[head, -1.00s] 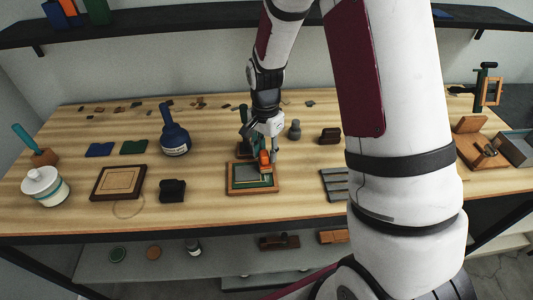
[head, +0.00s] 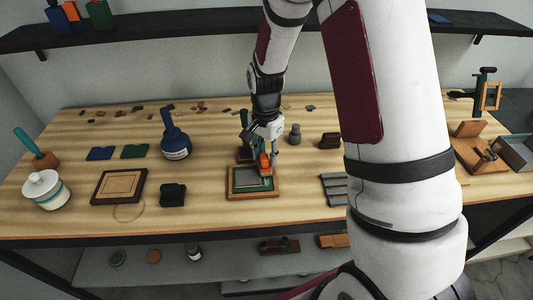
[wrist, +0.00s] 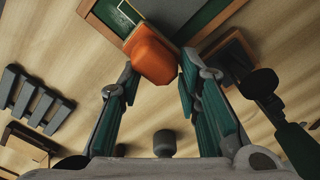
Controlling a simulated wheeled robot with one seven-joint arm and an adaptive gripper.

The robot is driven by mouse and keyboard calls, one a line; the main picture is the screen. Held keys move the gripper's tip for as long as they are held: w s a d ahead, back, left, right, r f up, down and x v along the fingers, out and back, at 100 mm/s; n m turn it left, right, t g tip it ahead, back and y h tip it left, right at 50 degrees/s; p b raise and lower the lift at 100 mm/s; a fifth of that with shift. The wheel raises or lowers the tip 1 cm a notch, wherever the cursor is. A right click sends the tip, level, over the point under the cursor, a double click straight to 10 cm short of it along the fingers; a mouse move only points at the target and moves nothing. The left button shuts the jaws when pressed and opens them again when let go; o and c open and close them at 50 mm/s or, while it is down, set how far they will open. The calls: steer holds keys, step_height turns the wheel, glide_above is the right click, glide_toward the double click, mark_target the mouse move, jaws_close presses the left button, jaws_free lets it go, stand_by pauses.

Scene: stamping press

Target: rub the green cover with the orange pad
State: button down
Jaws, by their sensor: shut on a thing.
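The orange pad (wrist: 152,57) is between the fingertips of my gripper (wrist: 157,75), which is shut on it in the wrist view. In the head view the orange pad (head: 264,164) is at the upper right part of the wood-framed board with the green cover (head: 241,184), below my gripper (head: 264,153). In the wrist view the green cover (wrist: 205,22) shows beyond the pad, partly hidden by it. Whether the pad touches the cover I cannot tell for sure.
A dark green press tool (wrist: 262,85) stands close beside the framed board. Slatted grey pieces (head: 334,189) lie to the right, and a black block (head: 172,194) to the left. A blue bottle (head: 175,142) stands behind it. Bare tabletop lies in front of the board.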

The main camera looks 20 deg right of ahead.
mark_target(264, 160)
steer(key=shift+w+a+r, duration=0.1)
steer(key=shift+w+a, duration=0.2)
steer(key=shift+a, duration=0.05)
steer(key=shift+s+a+f+p, duration=0.15)
steer(key=shift+s+p, duration=0.1)
steer(key=shift+s, duration=0.3)
steer(key=shift+s+a+p, duration=0.15)
steer(key=shift+s+p, duration=0.1)
steer(key=shift+s, duration=0.3)
steer(key=shift+s+a+f+p, duration=0.15)
steer(key=shift+s+p, duration=0.1)
steer(key=shift+s, duration=0.3)
steer(key=shift+r, duration=0.1)
steer(key=shift+s+r, duration=0.1)
steer(key=shift+s, duration=0.05)
steer(key=shift+s+a+p, duration=0.25)
steer(key=shift+s+p, duration=0.2)
steer(key=shift+s, duration=0.25)
steer(key=shift+s+a+p, duration=0.2)
steer(key=shift+s+p, duration=0.2)
steer(key=shift+s, duration=0.25)
steer(key=shift+s+a+r+p, duration=0.1)
steer(key=shift+s+a+p, duration=0.1)
steer(key=shift+s+p, duration=0.35)
steer(key=shift+s+a+p, duration=0.2)
steer(key=shift+s+p, duration=0.1)
steer(key=shift+s, duration=0.4)
steer(key=shift+w+d, duration=0.1)
